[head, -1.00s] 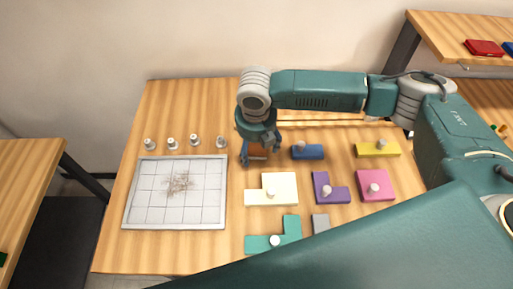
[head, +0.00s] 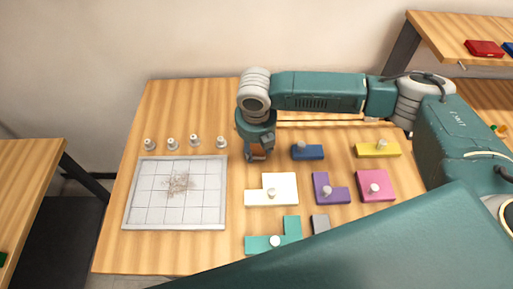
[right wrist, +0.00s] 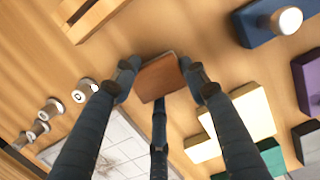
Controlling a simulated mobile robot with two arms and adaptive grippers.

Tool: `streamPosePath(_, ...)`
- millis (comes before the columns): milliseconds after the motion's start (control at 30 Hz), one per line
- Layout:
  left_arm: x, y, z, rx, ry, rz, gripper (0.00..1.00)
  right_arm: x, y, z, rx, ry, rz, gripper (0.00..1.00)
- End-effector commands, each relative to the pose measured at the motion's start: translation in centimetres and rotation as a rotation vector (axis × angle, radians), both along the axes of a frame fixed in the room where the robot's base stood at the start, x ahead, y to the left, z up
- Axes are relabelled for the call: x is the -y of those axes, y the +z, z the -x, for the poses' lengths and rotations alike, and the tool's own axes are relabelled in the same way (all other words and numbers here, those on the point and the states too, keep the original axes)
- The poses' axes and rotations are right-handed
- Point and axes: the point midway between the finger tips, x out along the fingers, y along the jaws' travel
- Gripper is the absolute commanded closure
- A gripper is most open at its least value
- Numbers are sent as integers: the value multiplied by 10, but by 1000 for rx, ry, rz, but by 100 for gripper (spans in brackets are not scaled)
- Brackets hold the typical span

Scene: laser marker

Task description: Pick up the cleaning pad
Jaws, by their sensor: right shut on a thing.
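The cleaning pad looks like a small reddish-brown block (head: 258,154). It also shows in the right wrist view (right wrist: 160,77), between the fingers. My right gripper (head: 259,148) points down over the table, just right of the white gridded board's upper right corner, and its fingers are shut on the pad's sides. In the right wrist view the pad is tilted in the picture. I cannot tell whether it still touches the table. The white gridded board (head: 150,208) has brownish scribbles near its middle. My left gripper is not in view.
Several small white-topped pegs (head: 172,144) stand behind the board. Knobbed blocks lie to the right: blue (head: 313,153), cream (head: 285,183), purple (head: 335,196), pink (head: 380,190), yellow (head: 370,151) and teal (head: 292,226). A small grey block (head: 320,224) lies near the front.

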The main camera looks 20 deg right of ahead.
Motion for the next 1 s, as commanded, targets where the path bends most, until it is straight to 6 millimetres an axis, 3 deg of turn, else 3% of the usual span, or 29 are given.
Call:
streamPosePath(267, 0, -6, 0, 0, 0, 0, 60, 0, 33, -2, 6, 1, -2, 82)
streamPosePath(700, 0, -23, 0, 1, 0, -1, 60, -1, 153, -1, 6, 1, -2, 82)
streamPosePath(1000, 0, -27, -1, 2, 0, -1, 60, 0, 194, -1, 2, 0, 0, 82)
